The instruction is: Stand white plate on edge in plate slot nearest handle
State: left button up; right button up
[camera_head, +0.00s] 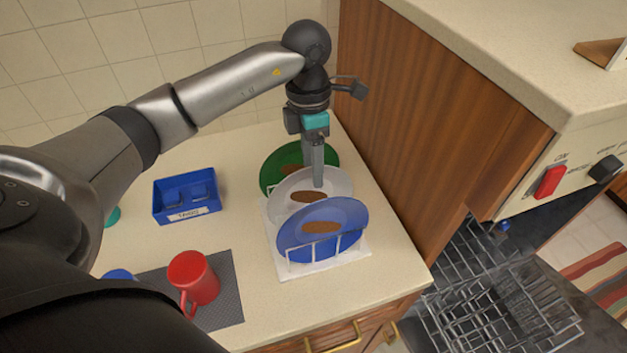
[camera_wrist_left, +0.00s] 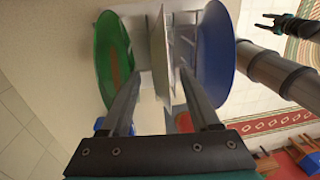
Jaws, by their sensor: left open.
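The white plate (camera_head: 335,183) stands on edge in the white wire rack (camera_head: 361,245), between the green plate (camera_head: 275,165) behind and the blue plate (camera_head: 345,215) in front. Brown smears show on the plates. My left gripper (camera_head: 317,184) points down at the white plate's upper edge. In the left wrist view the white plate (camera_wrist_left: 158,55) is seen edge-on between the open fingers of the left gripper (camera_wrist_left: 160,78), which do not clamp it. The green plate (camera_wrist_left: 104,60) and blue plate (camera_wrist_left: 218,50) flank it. My right gripper (camera_wrist_left: 285,24) shows small in the wrist view; its jaw state is unclear.
A blue box (camera_head: 185,213) sits left of the rack. A red mug (camera_head: 194,278) stands on a grey mat (camera_head: 232,300) near the front. A wooden cabinet side (camera_head: 430,120) rises close on the right. An open dishwasher rack (camera_head: 500,310) lies lower right. A brass handle (camera_head: 335,342) is below the counter.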

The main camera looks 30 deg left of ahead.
pick_arm(q)
jog(key=f, duration=0.4)
jog(key=shift+s+d, duration=0.15)
jog(key=shift+d, duration=0.05)
jog(key=shift+f, duration=0.6)
pick_arm(e)
jog(key=shift+w+a+r, duration=0.1)
jog(key=shift+w, duration=0.25)
pick_arm(q)
jog(key=shift+c, duration=0.4)
pick_arm(e)
jog(key=shift+s, duration=0.1)
pick_arm(q)
jog(key=shift+c, duration=0.7)
grip_shut()
pick_arm(e)
jog(key=shift+s, duration=0.1)
pick_arm(q)
jog(key=shift+r+p, duration=1.15)
jog(key=shift+r, duration=0.55)
pick_arm(e)
jog(key=shift+r, duration=1.15)
pick_arm(q)
jog(key=shift+r+p, duration=3.4)
jog(key=shift+r, duration=1.45)
pick_arm(e)
notch_tip(320, 180, up, 7)
jog(key=shift+f, duration=0.15)
pick_arm(q)
jog(key=shift+r, duration=0.1)
